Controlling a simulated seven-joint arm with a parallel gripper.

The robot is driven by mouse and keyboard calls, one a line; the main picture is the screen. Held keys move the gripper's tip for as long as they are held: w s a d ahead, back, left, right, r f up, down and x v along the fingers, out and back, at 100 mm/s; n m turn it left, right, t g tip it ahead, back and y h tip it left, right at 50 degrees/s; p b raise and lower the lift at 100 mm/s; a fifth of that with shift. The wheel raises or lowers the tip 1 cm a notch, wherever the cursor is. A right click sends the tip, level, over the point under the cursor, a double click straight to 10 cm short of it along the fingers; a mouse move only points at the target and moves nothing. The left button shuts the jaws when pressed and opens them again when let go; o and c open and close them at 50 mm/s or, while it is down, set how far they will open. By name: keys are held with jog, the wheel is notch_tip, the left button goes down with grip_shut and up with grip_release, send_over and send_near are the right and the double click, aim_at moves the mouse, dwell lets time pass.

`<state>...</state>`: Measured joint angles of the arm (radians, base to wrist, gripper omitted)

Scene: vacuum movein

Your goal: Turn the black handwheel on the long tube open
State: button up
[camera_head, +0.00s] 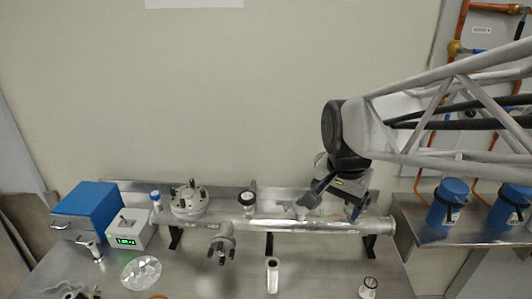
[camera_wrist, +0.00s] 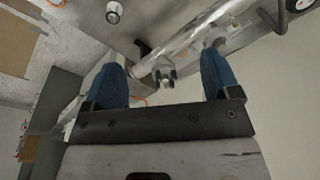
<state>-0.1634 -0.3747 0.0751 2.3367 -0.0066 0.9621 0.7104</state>
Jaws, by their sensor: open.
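The long metal tube (camera_head: 300,225) lies across the bench on dark feet; in the wrist view (camera_wrist: 190,37) it runs diagonally beyond the fingers. My gripper (camera_head: 332,204) is above the tube's right half, fingers pointing down. In the wrist view its two blue fingers (camera_wrist: 167,85) are wide apart and empty. A small metal fitting with dark parts (camera_wrist: 166,75) shows between them beside the tube, apart from both fingers. I cannot tell whether it is the black handwheel. No black handwheel shows clearly in the head view, where my gripper covers part of the tube.
A black-rimmed round piece with a white face (camera_head: 247,199) stands left of my gripper. A flanged chamber (camera_head: 189,201), a blue box (camera_head: 86,210) and a small display unit (camera_head: 130,229) are further left. Blue bottles (camera_head: 447,202) stand on the right shelf. A white cylinder (camera_head: 272,274) stands in front.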

jog(key=w+a+f+m, duration=0.1)
jog(key=w+a+m, duration=0.4)
jog(key=w+a, duration=0.45)
jog(key=m+g, duration=0.2)
jog(key=m, duration=0.3)
send_over(248, 196)
notch_tip(248, 196, down, 4)
jog(key=shift+a+r, duration=0.1)
jog(key=shift+f, duration=3.9)
jog(key=shift+n, duration=0.3)
jog(key=c, duration=0.9)
